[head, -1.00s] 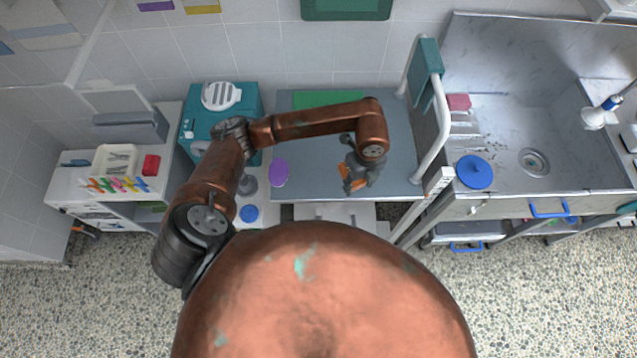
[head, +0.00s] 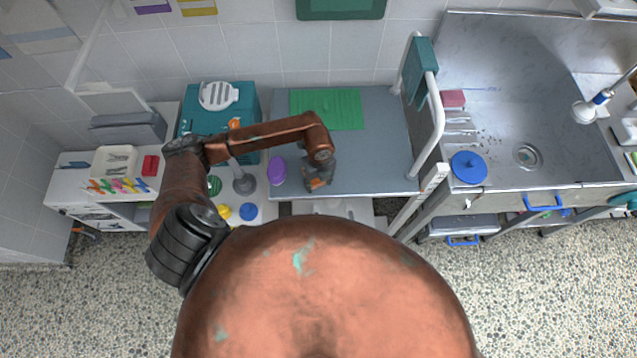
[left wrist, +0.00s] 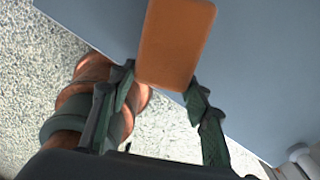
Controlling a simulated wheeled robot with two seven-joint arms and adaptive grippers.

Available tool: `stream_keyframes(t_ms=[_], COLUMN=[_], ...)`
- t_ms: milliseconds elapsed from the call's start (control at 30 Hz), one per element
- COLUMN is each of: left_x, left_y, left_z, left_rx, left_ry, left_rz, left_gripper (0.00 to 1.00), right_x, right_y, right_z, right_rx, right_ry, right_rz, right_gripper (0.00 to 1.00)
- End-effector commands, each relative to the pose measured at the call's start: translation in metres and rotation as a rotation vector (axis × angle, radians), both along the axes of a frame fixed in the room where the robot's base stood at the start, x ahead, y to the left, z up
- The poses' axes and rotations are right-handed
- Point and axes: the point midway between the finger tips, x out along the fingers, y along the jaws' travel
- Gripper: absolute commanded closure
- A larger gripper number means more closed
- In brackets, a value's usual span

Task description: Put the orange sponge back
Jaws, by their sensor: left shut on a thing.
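The orange sponge (left wrist: 175,40) is a rounded orange block between the two dark fingers of my left gripper (left wrist: 160,80) in the left wrist view. The gripper is shut on it, and the sponge sticks out past the fingertips. In the head view my left gripper (head: 319,175) is over the front part of the grey-blue table (head: 375,150). A small part of the sponge (head: 318,184) shows there below the gripper. I cannot tell its height above the table. My right gripper is not in view.
A purple disc (head: 277,170) lies left of the gripper, and a green mat (head: 345,110) lies at the back. A white rail (head: 437,120) bounds the table's right side, before the steel sink. A teal box (head: 190,118) stands left; an orange item (head: 235,123) shows there.

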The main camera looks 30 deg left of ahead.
Motion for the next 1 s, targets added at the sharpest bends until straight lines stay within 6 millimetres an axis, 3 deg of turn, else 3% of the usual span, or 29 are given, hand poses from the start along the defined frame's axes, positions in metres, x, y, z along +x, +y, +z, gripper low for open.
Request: stream_keyframes(t_ms=[100, 433, 467, 600, 700, 1000], left_x=[0.0007, 0.0007, 0.0008, 0.0008, 0.0008, 0.0009], left_y=[0.0001, 0.0002, 0.0001, 0.0000, 0.0000, 0.0000], left_z=[-0.0100, -0.0143, -0.0140, -0.0133, -0.0132, -0.0109], left_rx=[0.000, 0.000, 0.000, 0.000, 0.000, 0.000], left_ry=[-0.001, -0.001, -0.001, -0.001, -0.001, -0.001], left_rz=[0.000, 0.000, 0.000, 0.000, 0.000, 0.000], left_gripper=[0.75, 0.75, 0.55, 0.45, 0.39, 0.39], right_x=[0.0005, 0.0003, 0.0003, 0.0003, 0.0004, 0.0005], right_y=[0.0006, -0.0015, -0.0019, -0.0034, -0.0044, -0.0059], right_z=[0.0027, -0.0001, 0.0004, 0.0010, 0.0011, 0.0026], right_rx=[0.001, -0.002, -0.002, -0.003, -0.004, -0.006], right_ry=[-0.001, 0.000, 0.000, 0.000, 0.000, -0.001], right_rz=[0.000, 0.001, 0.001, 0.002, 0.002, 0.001], right_gripper=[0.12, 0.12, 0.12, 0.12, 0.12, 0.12])
